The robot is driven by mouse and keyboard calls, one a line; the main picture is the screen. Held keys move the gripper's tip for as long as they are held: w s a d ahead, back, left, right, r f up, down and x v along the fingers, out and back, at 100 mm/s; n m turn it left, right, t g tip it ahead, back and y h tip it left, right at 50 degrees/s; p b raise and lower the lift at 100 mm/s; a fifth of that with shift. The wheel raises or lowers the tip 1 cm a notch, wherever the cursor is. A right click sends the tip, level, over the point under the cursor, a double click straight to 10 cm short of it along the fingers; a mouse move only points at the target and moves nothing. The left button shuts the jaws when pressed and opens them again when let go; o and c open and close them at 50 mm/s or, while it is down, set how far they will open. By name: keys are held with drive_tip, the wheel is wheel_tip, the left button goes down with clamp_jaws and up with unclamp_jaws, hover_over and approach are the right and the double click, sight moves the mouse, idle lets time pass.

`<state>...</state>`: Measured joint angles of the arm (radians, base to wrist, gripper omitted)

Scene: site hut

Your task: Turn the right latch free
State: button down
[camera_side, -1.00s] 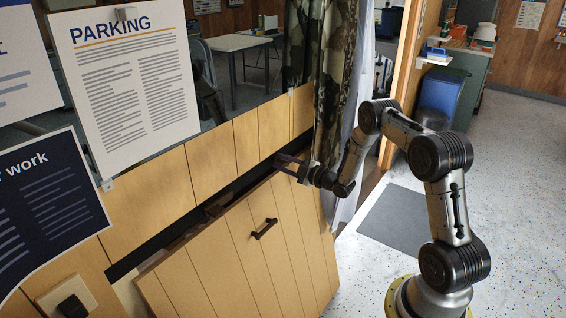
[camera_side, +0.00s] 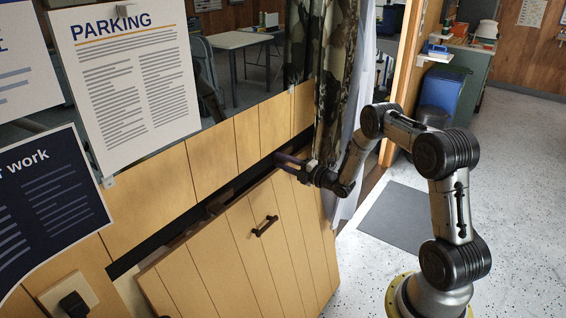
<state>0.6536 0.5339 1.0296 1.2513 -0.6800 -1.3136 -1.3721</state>
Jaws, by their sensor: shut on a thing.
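A wooden plank panel (camera_side: 232,262) with a dark handle (camera_side: 265,226) leans out at its top from the light wood wall, leaving a dark gap along its upper edge. My gripper (camera_side: 285,163) is at the right end of that gap, beside the curtain. It is shut on a small dark piece at the panel's top right, which I take to be the right latch. The fingers cover most of that piece, so its angle cannot be told. A dark strip also shows in the gap farther left.
A camouflage curtain (camera_side: 333,75) hangs close behind my gripper. Paper notices (camera_side: 128,75) hang at the upper left, and a dark socket or switch (camera_side: 73,304) is at the lower left. A grey mat (camera_side: 398,217) lies on open speckled floor at the right.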

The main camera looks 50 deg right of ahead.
drive_tip(key=shift+f, duration=0.1)
idle(0.3)
drive_tip(key=c, duration=0.9)
unclamp_jaws()
drive_tip(key=shift+s, duration=0.1)
drive_tip(key=s, duration=1.3)
drive_tip(key=shift+s, duration=0.35)
